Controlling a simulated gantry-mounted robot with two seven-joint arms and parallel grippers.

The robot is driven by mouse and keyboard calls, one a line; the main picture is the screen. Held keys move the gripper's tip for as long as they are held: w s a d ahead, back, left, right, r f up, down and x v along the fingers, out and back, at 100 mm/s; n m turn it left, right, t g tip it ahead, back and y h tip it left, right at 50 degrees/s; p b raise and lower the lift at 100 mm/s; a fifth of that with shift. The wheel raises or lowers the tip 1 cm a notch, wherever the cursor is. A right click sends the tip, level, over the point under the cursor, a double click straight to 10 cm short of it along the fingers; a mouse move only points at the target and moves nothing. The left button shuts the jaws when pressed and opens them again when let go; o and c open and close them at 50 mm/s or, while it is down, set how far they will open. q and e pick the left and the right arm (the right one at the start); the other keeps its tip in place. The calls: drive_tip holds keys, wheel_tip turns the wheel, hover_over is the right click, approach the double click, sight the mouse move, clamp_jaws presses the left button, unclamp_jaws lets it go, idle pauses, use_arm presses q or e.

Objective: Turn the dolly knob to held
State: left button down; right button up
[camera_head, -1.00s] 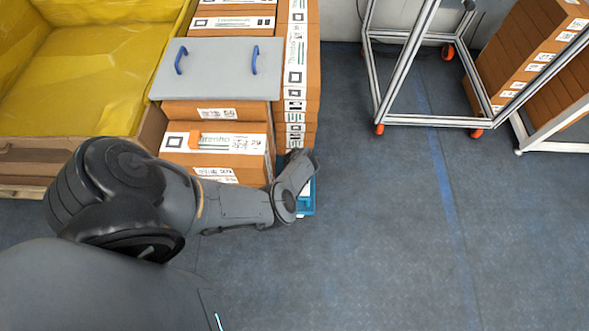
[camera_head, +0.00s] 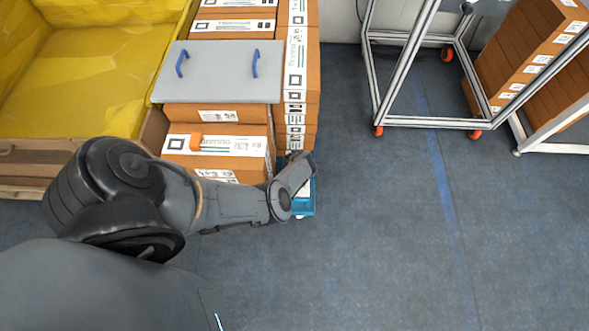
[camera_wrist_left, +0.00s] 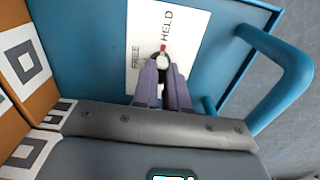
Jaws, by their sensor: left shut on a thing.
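In the left wrist view a blue dolly panel (camera_wrist_left: 85,55) carries a white label (camera_wrist_left: 185,22) with the words FREE and HELD. A small round knob (camera_wrist_left: 162,62) sits on the label. Its red mark points up toward the word HELD. My left gripper (camera_wrist_left: 164,78) is shut on the knob, and its fingers cover the knob's lower part. In the head view a blue piece of the dolly (camera_head: 305,205) shows below my left wrist. The knob and the fingertips are hidden there. My right gripper is in neither view.
A blue handle (camera_wrist_left: 285,65) stands out right of the label. Stacked brown boxes (camera_head: 297,75) rise beside the dolly, with a grey lid (camera_head: 217,75) on neighbouring boxes. A yellow-lined bin (camera_head: 85,85) is at left and a metal frame cart (camera_head: 400,75) at back right. Floor (camera_head: 400,230) at right is clear.

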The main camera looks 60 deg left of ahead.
use_arm(q)
drive_tip(key=c, duration=1.2)
unclamp_jaws()
drive_tip(key=shift+o, duration=0.2)
drive_tip(key=shift+r, duration=0.1)
wheel_tip(320, 180, up, 11)
drive_tip(key=p, duration=0.7)
drive_tip(key=shift+p, duration=0.4)
